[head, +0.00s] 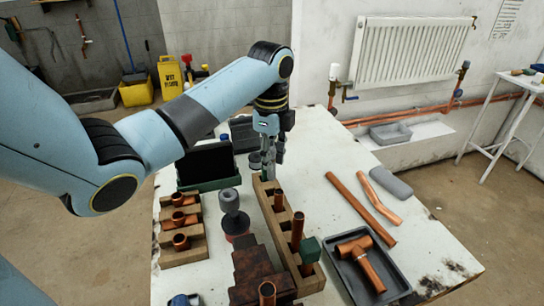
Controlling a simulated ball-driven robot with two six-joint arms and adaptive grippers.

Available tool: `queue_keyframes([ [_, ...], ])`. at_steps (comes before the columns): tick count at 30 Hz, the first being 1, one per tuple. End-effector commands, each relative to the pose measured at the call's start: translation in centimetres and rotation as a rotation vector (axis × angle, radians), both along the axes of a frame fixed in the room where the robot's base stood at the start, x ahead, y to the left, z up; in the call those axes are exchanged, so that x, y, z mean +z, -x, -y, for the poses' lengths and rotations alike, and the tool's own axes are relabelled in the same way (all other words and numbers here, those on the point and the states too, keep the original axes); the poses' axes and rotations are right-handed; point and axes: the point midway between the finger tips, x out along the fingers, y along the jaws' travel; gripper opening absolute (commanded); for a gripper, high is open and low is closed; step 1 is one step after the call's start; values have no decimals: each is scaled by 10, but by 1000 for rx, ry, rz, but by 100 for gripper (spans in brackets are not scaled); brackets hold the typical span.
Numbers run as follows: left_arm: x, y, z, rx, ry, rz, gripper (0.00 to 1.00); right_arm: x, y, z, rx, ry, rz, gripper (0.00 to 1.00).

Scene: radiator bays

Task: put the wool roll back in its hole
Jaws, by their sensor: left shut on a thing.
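My left gripper (266,168) reaches down over the far end of a long wooden rack (292,262) with a row of holes. It is shut on a small grey thing that looks like the wool roll; the fingers hide most of it. Its lower end is at or just above the far hole, and I cannot tell whether it is inside. Copper pipe pieces (297,230) stand upright in other holes of the rack. A dark green block (309,249) sits near its front end. My right gripper is not in view.
A wooden block with copper fittings (181,241) stands left of the rack. A grey tray (394,285) with a copper tee lies right of it. Copper pipes (362,209) and a grey rounded piece (391,183) lie on the right of the white table (430,255).

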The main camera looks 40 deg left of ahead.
Motion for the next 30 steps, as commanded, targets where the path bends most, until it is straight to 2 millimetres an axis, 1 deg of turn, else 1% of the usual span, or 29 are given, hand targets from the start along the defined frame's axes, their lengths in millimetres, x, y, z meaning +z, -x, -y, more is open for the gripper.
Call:
queue_keyframes([
  [1, -9, 0, 0, 0, 0, 0, 0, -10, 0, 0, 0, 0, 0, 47],
  [9, -32, 0, 0, 0, -1, 0, 0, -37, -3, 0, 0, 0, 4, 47],
  [15, -27, 0, 0, 0, 0, 1, 0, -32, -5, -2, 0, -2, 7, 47],
  [23, -32, 1, 0, -1, 0, 0, 0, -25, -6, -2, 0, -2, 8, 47],
  [30, -34, 1, 0, -1, 0, 0, 0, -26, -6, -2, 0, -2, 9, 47],
])
